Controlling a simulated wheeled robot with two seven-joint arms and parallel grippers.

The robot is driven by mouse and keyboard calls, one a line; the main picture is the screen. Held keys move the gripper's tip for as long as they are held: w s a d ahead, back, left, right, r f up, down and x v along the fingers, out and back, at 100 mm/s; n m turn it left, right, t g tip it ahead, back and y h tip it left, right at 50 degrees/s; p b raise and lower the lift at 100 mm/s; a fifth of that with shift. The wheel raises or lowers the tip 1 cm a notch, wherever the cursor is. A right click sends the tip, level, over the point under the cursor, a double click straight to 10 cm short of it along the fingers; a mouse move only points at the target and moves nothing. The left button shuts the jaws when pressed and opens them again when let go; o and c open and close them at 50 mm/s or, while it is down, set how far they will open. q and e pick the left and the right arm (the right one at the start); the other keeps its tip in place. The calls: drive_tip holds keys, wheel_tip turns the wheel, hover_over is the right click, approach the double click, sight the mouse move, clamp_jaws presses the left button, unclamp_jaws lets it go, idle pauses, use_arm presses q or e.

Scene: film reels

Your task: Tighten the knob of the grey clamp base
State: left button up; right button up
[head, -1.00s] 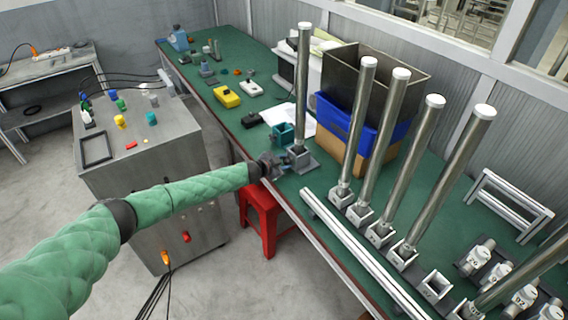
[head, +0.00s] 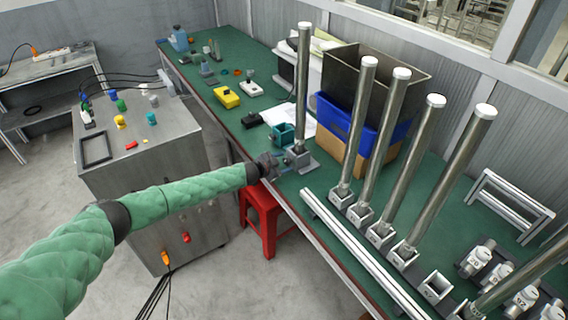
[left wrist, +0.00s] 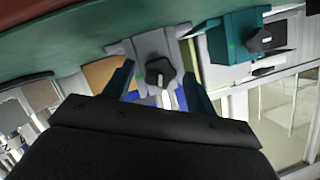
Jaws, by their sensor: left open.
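The grey clamp base (head: 300,160) stands on the green bench with an upright metal post (head: 303,85) in it. Its dark knob (left wrist: 159,73) faces my left wrist camera. My left gripper (head: 274,163) is at the bench edge, just left of the base. In the left wrist view the two teal fingers (left wrist: 157,84) are apart, one on each side of the knob. I cannot tell whether they touch it. In the head view my gripper hides the knob. My right gripper is not in view.
A teal clamp (head: 283,135) with its own dark knob (left wrist: 258,40) stands close beside the grey base. Several posts in bases stand to the right, behind a long metal rail (head: 355,250). A red stool (head: 264,215) is below the bench edge.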

use_arm(q)
drive_tip(key=b+v, duration=0.1)
drive_tip(key=v, duration=0.5)
drive_tip(key=shift+s+a+b, duration=0.2)
drive_tip(key=shift+b, duration=0.1)
drive_tip(key=shift+r, duration=0.1)
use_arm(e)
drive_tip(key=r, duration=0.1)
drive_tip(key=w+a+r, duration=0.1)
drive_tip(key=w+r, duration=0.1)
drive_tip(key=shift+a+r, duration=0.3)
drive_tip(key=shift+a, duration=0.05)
